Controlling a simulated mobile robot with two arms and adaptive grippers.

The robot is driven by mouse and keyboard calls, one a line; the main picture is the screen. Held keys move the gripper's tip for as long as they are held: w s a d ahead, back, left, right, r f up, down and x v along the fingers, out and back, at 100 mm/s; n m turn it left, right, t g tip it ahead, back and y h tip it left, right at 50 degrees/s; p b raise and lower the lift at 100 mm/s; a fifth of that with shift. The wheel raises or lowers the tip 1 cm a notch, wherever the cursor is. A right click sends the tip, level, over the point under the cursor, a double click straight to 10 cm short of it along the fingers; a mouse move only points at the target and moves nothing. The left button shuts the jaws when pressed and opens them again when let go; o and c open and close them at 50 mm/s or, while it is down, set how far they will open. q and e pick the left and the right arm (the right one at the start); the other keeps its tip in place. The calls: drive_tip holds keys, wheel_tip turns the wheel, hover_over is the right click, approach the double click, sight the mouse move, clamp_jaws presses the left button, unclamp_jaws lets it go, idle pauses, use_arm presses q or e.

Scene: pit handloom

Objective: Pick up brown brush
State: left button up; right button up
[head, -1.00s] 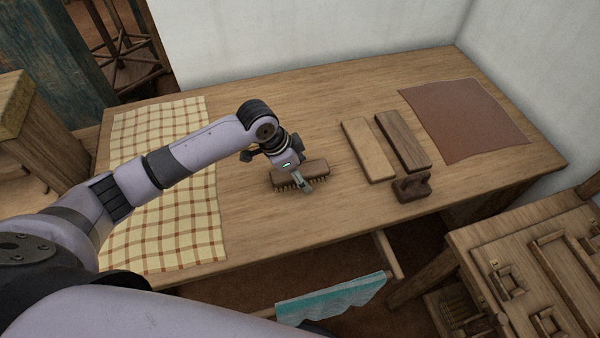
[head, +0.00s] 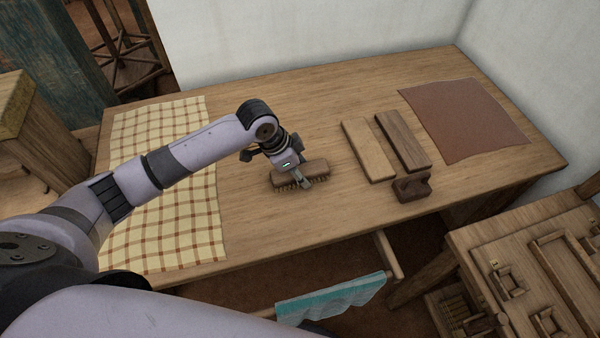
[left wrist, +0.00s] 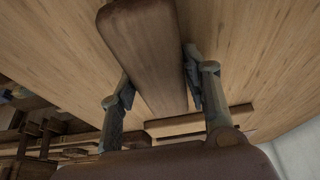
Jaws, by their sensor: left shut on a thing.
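The brown brush (head: 317,170) has a wooden back and bristles along its lower side. It is on or just above the wooden table (head: 330,110), left of the wooden blocks; I cannot tell if it touches the table. My left gripper (head: 302,183) comes down over the middle of the brush and is shut on it. In the left wrist view the brush back (left wrist: 150,50) lies between the two fingers (left wrist: 160,88), one on each side. My right gripper is not in view.
A light wooden block (head: 368,150), a dark one (head: 403,140) and a small brown block (head: 411,187) lie right of the brush. A checked cloth (head: 180,235) is at the left, a brown sheet (head: 465,120) at the right. A teal cloth (head: 330,298) hangs below the front edge.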

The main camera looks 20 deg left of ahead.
sight(300, 170)
use_arm(q)
wheel_tip(300, 170, up, 20)
idle(0.6)
drive_tip(key=o, duration=0.7)
drive_tip(key=c, duration=0.5)
drive_tip(key=shift+f, duration=0.1)
